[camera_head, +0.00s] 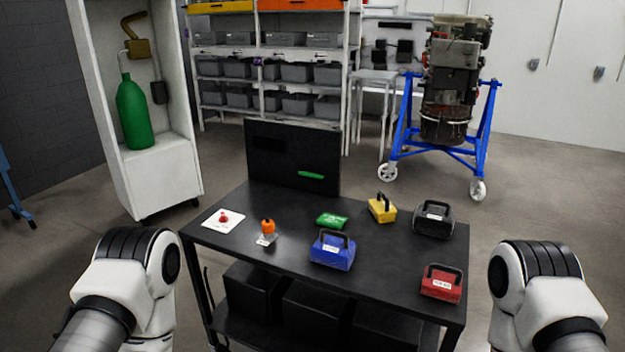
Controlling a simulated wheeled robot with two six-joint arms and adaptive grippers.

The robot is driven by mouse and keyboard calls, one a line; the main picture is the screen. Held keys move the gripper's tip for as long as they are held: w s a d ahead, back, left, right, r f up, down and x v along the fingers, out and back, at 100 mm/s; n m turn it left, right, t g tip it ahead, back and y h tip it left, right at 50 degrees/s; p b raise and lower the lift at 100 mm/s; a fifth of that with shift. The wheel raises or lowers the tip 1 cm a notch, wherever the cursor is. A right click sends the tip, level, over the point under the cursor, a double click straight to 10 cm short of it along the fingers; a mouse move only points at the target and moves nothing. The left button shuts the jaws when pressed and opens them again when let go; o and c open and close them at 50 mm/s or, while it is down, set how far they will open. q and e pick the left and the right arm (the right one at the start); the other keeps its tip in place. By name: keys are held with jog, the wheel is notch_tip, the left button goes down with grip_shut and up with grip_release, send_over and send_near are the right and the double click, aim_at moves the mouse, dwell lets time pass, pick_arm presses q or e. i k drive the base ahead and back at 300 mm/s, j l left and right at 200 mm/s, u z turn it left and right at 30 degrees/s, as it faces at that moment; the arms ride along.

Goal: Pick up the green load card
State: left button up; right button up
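Parts of both my arms show at the lower left and lower right, but neither gripper is in view.
A blue handled case (332,252) stands in front of it, a yellow case (382,208) to its right. Black (433,220) and red (441,283) cases stand farther right. An orange-topped item (267,228) and white card (223,219) lie left. A black panel (285,150) rises behind.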

aim_at(335, 221)
jog(key=i+j, duration=0.4)
jog(key=i+j+z, duration=0.1)
jog(key=i+j, duration=0.25)
jog(key=j, duration=0.2)
